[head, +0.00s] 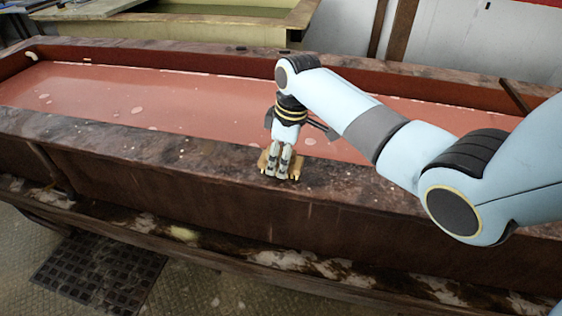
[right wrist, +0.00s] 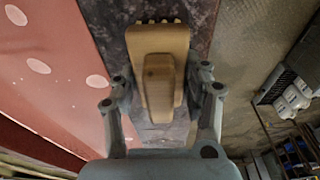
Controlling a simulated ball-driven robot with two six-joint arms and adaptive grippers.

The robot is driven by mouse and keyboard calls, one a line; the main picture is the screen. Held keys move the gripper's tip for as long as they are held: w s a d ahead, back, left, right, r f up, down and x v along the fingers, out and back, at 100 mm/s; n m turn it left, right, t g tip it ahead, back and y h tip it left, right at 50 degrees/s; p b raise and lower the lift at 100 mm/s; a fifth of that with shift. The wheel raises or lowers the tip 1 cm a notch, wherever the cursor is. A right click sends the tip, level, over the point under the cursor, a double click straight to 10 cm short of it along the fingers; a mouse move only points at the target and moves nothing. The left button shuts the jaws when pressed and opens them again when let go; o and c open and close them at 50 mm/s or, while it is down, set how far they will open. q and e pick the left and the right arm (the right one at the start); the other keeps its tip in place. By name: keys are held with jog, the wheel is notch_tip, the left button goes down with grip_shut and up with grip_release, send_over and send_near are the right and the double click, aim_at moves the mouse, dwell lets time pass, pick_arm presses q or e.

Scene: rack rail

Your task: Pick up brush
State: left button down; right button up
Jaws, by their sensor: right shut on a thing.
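The brush (right wrist: 158,85) is a tan wooden block with a raised handle and a scalloped far edge in the right wrist view. It lies on the rusty rim (head: 190,152) of the long trough, and its ends show beside my fingers in the head view (head: 265,160). My right gripper (head: 282,172) points down over the brush. Its fingers (right wrist: 164,90) stand on either side of the handle and are shut on it. The fingers hide the middle of the brush in the head view. My left gripper is not in view.
The trough holds reddish liquid (head: 190,98) with pale patches behind the rim. A dark floor grate (head: 100,272) lies at the front left. A second trough (head: 190,25) with greenish liquid stands behind. The rim to the left of the brush is clear.

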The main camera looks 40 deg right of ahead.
jog(key=shift+r, duration=0.15)
jog(key=shift+c, duration=0.4)
jog(key=shift+r, duration=0.3)
jog(key=r, duration=0.2)
jog(key=d+r+b, duration=0.1)
jog(key=shift+r, duration=0.35)
jog(key=s+d+r+b, duration=0.1)
jog(key=s+d+r, duration=0.1)
jog(key=d+r, duration=0.4)
jog(key=d, duration=0.4)
jog(key=shift+s+d+r+b, duration=0.15)
jog(key=shift+d+r+b, duration=0.1)
jog(key=shift+b, duration=0.15)
